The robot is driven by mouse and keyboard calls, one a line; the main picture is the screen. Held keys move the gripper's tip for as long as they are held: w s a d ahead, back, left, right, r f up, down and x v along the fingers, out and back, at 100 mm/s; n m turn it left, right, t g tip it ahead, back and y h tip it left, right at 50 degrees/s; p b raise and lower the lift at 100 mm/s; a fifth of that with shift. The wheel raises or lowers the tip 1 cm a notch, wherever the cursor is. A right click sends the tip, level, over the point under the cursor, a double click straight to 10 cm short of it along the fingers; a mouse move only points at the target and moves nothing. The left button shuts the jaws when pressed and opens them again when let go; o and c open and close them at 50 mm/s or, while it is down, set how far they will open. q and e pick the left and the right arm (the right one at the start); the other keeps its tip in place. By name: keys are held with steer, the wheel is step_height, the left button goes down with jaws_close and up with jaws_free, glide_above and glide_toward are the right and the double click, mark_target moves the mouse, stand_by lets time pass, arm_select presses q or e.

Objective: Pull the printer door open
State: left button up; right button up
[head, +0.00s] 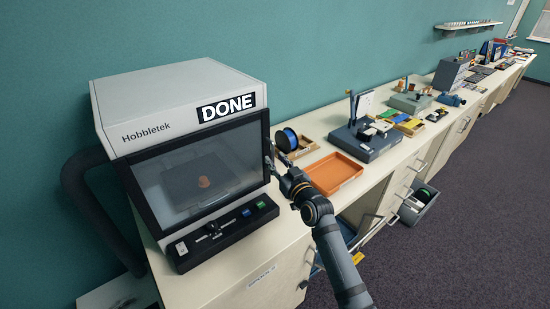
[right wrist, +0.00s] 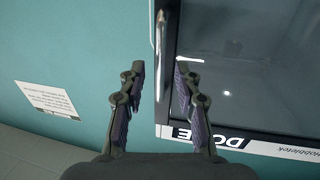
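The white printer (head: 180,95) stands at the left end of the counter, its screen reading "DONE". Its dark glazed door (head: 200,170) looks shut, and a small orange-brown piece (head: 203,182) shows behind the glass. My right gripper (head: 273,155) is at the door's right edge. In the right wrist view, the silver door handle (right wrist: 160,40) lies between the lines of the two open fingers (right wrist: 160,75), seemingly just beyond their tips. I see no contact with it. The door (right wrist: 235,60) also shows there. My left gripper is not in view.
Right of the printer are a blue spool (head: 286,139), an orange tray (head: 334,172) close to my right arm, and a grey device (head: 365,140). A drawer (head: 420,205) stands open below the counter. The floor in front is clear.

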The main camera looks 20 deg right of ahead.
steer(key=shift+w+a, duration=0.1)
steer(key=shift+w, duration=0.5)
steer(key=shift+c, duration=0.2)
jaws_close()
